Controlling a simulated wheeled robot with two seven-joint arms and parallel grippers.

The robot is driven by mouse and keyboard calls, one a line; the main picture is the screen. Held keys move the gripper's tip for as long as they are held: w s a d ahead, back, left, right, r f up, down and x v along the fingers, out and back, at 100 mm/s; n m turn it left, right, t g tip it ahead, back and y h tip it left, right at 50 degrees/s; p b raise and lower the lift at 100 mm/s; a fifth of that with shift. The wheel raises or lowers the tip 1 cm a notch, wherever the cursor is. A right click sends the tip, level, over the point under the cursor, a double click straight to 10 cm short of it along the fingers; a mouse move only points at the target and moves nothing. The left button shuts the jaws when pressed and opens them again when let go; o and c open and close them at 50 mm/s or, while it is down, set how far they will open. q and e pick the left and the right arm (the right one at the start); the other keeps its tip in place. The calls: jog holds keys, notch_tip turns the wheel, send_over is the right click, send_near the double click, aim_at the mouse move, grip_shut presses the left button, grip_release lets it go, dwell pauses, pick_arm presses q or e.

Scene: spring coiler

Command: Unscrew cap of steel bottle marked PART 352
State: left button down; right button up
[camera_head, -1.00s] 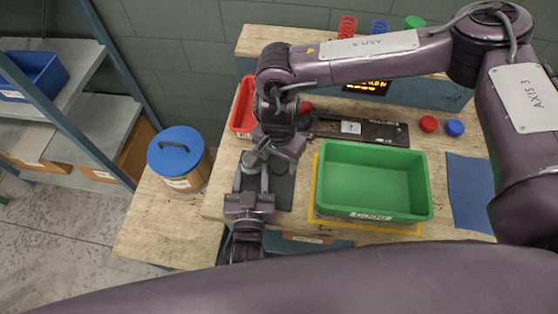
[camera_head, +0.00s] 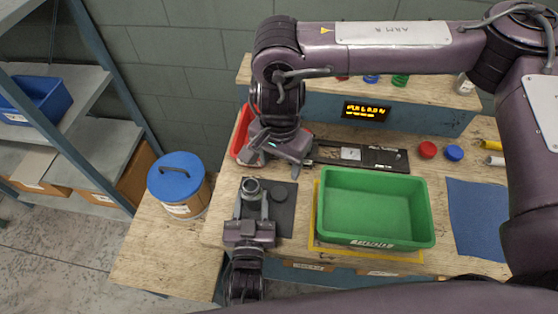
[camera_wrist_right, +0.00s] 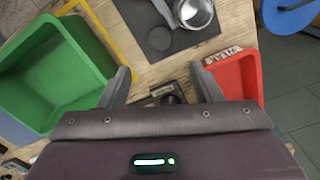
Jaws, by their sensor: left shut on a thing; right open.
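A steel bottle (camera_head: 252,188) stands on a dark mat (camera_head: 283,225), and its open, shiny mouth shows in the right wrist view (camera_wrist_right: 193,10). No marking on it is readable. My left gripper (camera_head: 252,206) is shut on the bottle from the front. A dark round cap-like disc (camera_head: 279,194) lies on the mat just right of the bottle, apart from it; it also shows in the right wrist view (camera_wrist_right: 159,39). My right gripper (camera_head: 274,153) is open and empty, beyond the bottle near the red bin, with its fingers spread in its wrist view (camera_wrist_right: 165,82).
A green bin (camera_head: 375,205) sits on a yellow-edged base right of the mat. A red bin (camera_head: 242,133) is behind my right gripper. A dark fixture (camera_head: 380,156), red and blue discs and a blue cloth (camera_head: 477,215) lie farther right. A blue-lidded drum (camera_head: 180,180) stands left.

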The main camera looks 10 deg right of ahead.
jog(key=d, duration=0.5)
jog(key=shift+w, duration=0.3)
jog(key=shift+a, duration=0.1)
notch_tip(320, 180, up, 12)
dwell(1.0)
